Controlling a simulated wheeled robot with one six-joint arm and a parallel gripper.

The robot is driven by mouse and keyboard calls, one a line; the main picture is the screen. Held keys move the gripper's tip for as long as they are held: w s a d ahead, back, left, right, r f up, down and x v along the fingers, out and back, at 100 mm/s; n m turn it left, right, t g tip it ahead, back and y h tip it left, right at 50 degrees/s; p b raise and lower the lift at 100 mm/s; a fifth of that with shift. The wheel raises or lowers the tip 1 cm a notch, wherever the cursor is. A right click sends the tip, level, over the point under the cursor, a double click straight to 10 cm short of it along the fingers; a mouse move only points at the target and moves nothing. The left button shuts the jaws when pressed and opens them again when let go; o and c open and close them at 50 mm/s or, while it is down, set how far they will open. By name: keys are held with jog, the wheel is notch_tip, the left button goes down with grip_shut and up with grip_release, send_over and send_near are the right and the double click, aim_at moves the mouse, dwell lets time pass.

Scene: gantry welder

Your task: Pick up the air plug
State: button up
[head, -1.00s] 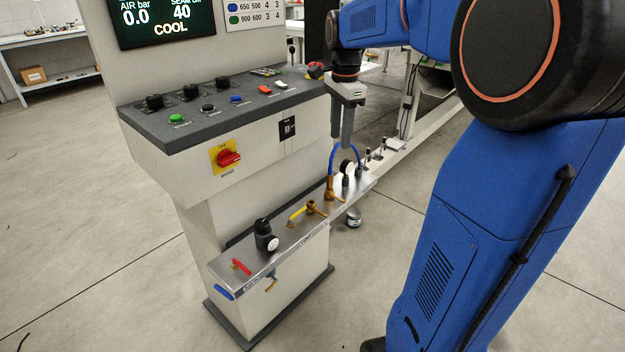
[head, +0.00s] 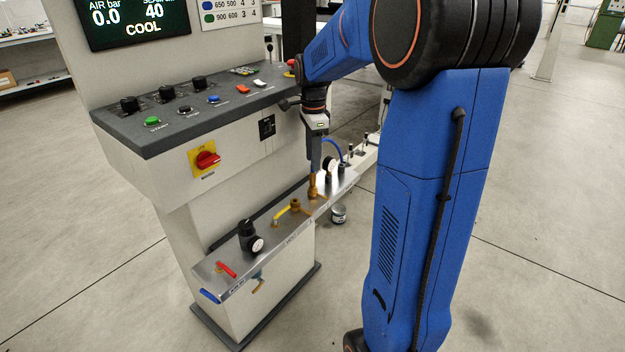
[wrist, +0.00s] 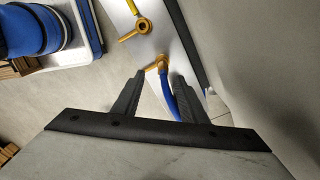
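The air plug (head: 313,186) is the brass fitting with a blue hose, upright on the metal shelf of the welder's panel. The blue hose (head: 335,143) arcs from it toward the right. My gripper (head: 314,168) points down right over the plug in the head view. In the wrist view my gripper (wrist: 159,76) has its two dark fingers apart. The brass plug (wrist: 160,63) shows between and just beyond the fingertips, and the blue hose runs back between the fingers. I cannot tell whether a finger touches it.
A brass valve with a yellow lever (head: 294,206), a black regulator with a gauge (head: 250,238) and a red lever (head: 227,269) stand along the shelf. The control console (head: 200,110) overhangs behind. A round gauge (head: 329,164) is close to the plug.

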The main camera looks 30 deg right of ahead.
aim_at(313, 173)
jog(key=shift+w+d+f, duration=0.1)
jog(key=shift+w+f, duration=0.05)
jog(key=shift+f, duration=1.55)
jog(key=shift+w+f, duration=0.15)
jog(key=shift+f, duration=1.5)
grip_shut()
